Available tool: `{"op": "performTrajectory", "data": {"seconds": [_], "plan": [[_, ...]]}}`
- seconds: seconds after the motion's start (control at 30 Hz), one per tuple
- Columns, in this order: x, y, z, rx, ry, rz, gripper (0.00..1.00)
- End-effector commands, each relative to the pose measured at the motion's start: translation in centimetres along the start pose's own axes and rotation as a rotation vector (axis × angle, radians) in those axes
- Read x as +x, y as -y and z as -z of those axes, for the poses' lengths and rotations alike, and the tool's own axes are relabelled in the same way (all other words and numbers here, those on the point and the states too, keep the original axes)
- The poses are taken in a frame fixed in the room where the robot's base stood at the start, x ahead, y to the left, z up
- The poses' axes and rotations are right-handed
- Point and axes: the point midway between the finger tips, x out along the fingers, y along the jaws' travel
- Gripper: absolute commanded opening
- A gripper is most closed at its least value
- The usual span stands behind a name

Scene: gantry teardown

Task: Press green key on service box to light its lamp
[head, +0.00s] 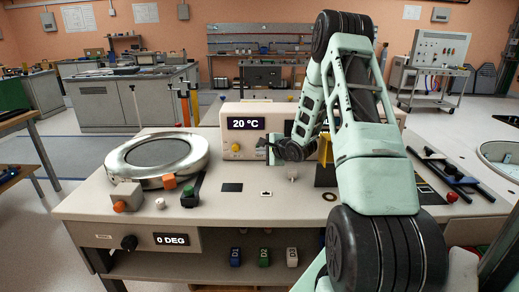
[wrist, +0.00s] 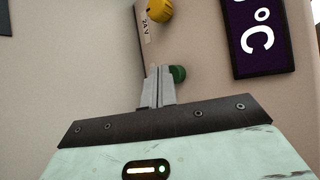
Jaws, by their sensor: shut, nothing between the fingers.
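The service box (head: 290,115) stands at the back of the bench, with a lit 20 °C display (head: 246,123) and a yellow knob (head: 235,147) on its front. In the head view my gripper (head: 268,150) is in front of the box, and the key is not visible. I cannot make out a lamp.
A large metal ring (head: 155,157) lies on the bench's left. A grey block with an orange knob (head: 126,196) and a black bar with a green end (head: 190,189) are in front of it. Black rods (head: 450,172) lie at right.

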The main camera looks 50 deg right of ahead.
Motion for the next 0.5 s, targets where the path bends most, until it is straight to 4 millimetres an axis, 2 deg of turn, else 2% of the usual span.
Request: {"op": "performTrajectory", "data": {"seconds": [0.5], "plan": [[0.41,0.34,0.31,0.0,0.0,0.0,0.0]]}}
